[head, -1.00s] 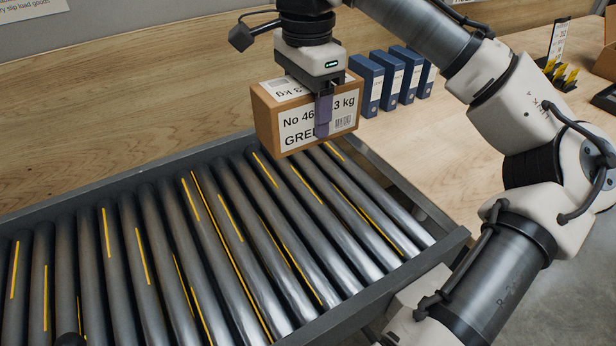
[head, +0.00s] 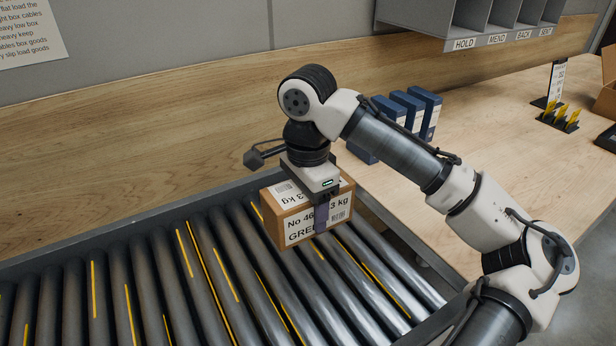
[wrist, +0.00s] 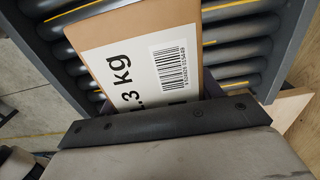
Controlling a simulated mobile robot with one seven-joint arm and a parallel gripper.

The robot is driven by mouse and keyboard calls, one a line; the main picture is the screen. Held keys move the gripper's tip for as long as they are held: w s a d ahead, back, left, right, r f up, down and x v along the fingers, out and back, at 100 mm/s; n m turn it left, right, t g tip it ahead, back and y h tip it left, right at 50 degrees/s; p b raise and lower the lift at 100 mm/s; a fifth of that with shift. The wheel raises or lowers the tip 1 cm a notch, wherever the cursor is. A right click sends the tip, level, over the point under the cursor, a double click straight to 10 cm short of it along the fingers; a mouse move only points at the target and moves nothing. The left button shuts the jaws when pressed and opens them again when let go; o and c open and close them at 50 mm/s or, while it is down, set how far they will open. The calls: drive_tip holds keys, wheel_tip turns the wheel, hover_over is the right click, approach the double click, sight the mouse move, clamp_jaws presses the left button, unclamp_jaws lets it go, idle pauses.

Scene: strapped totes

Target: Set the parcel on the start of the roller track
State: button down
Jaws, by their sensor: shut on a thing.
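The parcel (head: 305,215) is a brown cardboard box with white labels reading "No 46", "3 kg" and "GRE". My gripper (head: 322,212) is shut on the parcel from above, one dark finger across its labelled front face. In the head view the parcel is upright over the right end of the roller track (head: 170,270). I cannot tell whether its underside touches the rollers. In the wrist view the parcel (wrist: 140,50) shows its barcode label, with rollers behind it.
The track's dark side rail (head: 120,225) runs along the wooden back panel. Blue binders (head: 415,110) stand on the wooden bench (head: 470,160) to the right. A small holder with yellow items (head: 560,115) stands farther right. The rollers left of the parcel are clear.

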drive_tip(key=shift+f, duration=4.1)
drive_tip(key=shift+f, duration=0.15)
drive_tip(key=shift+c, duration=1.6)
unclamp_jaws()
wheel_tip(320, 180, up, 12)
drive_tip(key=shift+r, duration=0.15)
